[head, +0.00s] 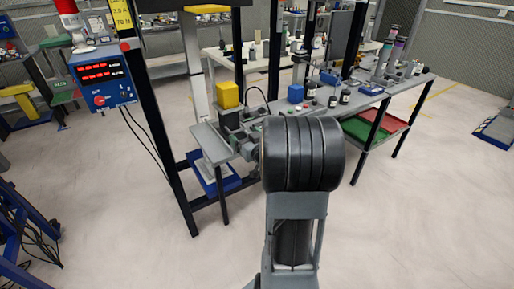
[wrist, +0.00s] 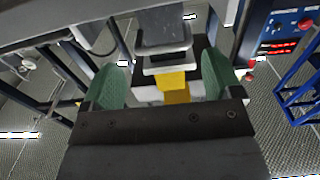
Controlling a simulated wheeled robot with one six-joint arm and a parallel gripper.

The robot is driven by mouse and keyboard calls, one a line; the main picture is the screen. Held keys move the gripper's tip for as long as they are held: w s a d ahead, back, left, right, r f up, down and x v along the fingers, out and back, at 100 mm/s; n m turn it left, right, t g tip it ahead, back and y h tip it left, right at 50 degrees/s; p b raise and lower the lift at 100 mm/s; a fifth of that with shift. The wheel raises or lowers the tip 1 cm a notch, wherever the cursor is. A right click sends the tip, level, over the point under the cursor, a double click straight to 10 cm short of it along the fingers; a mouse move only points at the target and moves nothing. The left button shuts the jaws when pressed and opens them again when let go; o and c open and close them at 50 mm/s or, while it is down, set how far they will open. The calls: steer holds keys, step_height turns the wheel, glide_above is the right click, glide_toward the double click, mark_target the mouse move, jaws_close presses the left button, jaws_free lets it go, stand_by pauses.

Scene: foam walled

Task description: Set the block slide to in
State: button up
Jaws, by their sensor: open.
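A yellow block (head: 228,95) sits on a grey and dark fixture (head: 226,122) at the left end of the workbench in the head view. I take this fixture to be the block slide, but its position, in or out, is too small to tell. In the wrist view, my gripper (wrist: 160,65) is open, its two green fingers spread apart with nothing held. A grey block-shaped part (wrist: 164,40) and a yellow part (wrist: 172,82) show between and beyond the fingers; I see no contact. My arm hides part of the bench in the head view.
The workbench (head: 415,84) carries a blue box (head: 296,94) and several dark bottles. A dark upright post (head: 158,140) stands left of the fixture, with a blue control box (head: 102,78) and hanging cables. Open floor (head: 110,215) lies to the front left.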

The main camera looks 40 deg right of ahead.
steer(key=s+a+b, duration=0.1)
steer(key=s, duration=0.8)
steer(key=shift+b, duration=0.35)
steer(key=shift+s+a, duration=0.1)
